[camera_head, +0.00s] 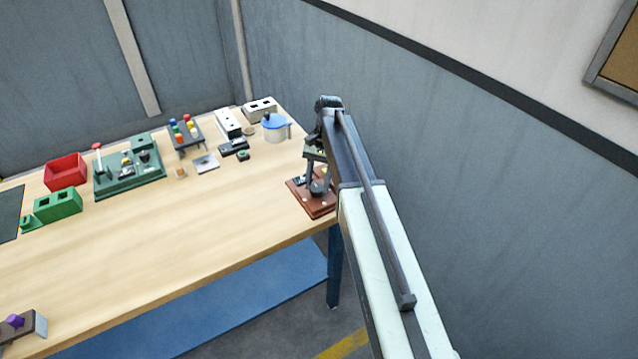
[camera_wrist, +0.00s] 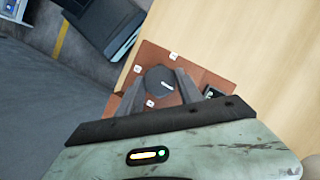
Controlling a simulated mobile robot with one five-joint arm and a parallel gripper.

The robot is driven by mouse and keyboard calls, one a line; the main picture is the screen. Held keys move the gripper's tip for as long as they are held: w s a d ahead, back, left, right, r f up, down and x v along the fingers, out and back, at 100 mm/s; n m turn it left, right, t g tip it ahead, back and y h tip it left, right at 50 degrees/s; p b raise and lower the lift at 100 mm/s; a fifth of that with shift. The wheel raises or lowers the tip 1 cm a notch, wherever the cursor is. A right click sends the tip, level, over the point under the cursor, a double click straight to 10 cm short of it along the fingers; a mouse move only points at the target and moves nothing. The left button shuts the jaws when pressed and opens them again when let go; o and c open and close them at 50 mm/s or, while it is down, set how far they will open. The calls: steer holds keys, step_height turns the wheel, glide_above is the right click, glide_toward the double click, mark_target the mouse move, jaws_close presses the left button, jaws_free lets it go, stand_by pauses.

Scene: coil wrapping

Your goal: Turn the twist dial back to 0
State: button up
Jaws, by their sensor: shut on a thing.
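The twist dial (camera_wrist: 158,83) is a dark round knob with a pale mark on its top, in the middle of the wrist view. It stands on a reddish-brown base board (camera_wrist: 152,58) with small white labels around it. My gripper (camera_wrist: 160,87) is shut on the dial, one grey finger on each side. In the head view the base board (camera_head: 323,210) lies at the table's right corner, with my gripper (camera_head: 318,186) over it. My fingers and arm partly hide the dial there. The label digits are too small to read.
A small dark block (camera_wrist: 211,92) sits on the board beside the dial. The table's edge (camera_wrist: 132,58) runs close by the board. A blue-lidded pot (camera_head: 275,130), a green panel (camera_head: 128,176) and a red bin (camera_head: 66,172) stand further back. The table's middle is clear.

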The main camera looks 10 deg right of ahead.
steer(key=shift+w+n+h, duration=0.2)
steer(key=shift+n+h, duration=0.1)
steer(key=shift+n, duration=0.8)
steer(key=o, duration=1.4)
steer(key=shift+f+g, duration=0.1)
steer(key=shift+g, duration=0.2)
steer(key=shift+c, duration=0.2)
steer(key=p+v, duration=0.7)
steer(key=v, duration=0.1)
